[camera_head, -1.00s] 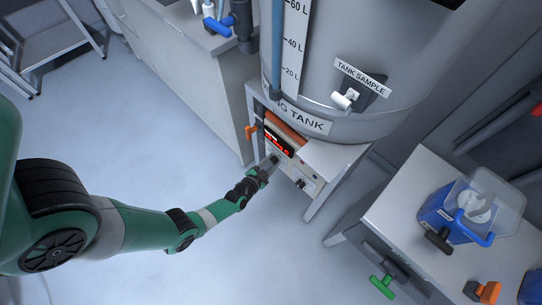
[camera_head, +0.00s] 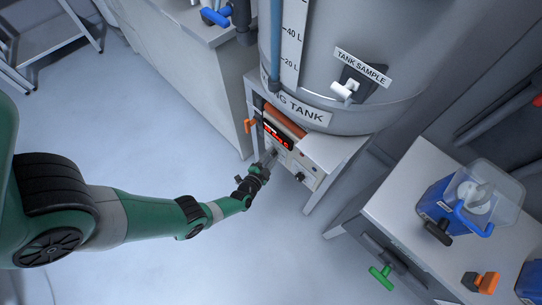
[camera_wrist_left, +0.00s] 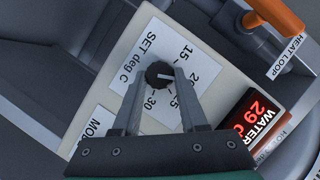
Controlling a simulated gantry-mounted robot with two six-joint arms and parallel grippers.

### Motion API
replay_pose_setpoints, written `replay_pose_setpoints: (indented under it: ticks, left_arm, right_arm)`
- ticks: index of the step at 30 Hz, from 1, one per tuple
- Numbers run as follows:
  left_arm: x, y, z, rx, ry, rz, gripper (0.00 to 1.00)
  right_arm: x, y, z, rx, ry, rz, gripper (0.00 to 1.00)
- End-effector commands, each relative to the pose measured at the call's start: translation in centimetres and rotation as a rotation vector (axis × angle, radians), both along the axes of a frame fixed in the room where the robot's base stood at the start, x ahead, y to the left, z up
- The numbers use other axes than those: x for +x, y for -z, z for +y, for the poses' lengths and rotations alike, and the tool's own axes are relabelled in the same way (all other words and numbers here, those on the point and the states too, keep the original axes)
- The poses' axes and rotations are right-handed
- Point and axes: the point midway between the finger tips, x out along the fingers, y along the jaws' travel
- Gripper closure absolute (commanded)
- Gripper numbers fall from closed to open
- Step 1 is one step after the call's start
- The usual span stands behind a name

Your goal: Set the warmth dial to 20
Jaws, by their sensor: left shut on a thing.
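The warmth dial (camera_wrist_left: 159,74) is a small dark knob on the pale panel marked SET deg C, with 15, 20, 25 and 30 around it. Its white pointer line points to the right in the left wrist view, roughly towards the 20 mark. My left gripper (camera_wrist_left: 159,78) is shut on the dial, one finger at each side. In the head view my left gripper (camera_head: 268,160) is at the front panel under the tank, and it hides most of the dial there. My right gripper is not in view.
A red display (camera_wrist_left: 259,114) marked WATER reads about 29. An orange HEAT LOOP handle (camera_wrist_left: 275,14) is beside the panel. Another dark knob (camera_head: 300,177) is lower right on the panel. The grey tank (camera_head: 340,60) stands above. Open floor lies to the left.

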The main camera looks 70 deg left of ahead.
Motion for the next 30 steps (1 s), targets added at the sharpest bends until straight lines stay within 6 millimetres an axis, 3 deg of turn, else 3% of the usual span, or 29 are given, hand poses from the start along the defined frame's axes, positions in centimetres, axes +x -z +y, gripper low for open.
replay_pose_setpoints:
  ticks: [1, 2, 7, 19, 30]
  left_arm:
    - [0.0, -0.1, 0.0, 0.0, -0.001, -0.001, 1.0]
    - [0.0, -0.1, 0.0, 0.0, -0.001, -0.001, 0.56]
    - [0.0, 0.0, 0.0, 0.0, -0.001, -0.001, 0.28]
    - [-0.8, -0.6, -0.7, -0.002, 0.001, 0.0, 0.28]
    - [-6.9, -2.8, -5.9, -0.001, 0.006, 0.002, 0.28]
  right_arm:
    - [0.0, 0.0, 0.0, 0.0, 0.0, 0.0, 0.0]
    - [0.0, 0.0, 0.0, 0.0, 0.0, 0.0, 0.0]
    - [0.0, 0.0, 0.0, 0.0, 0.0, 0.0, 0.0]
    - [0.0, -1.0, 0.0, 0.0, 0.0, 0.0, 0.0]
    - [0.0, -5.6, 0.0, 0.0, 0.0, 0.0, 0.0]
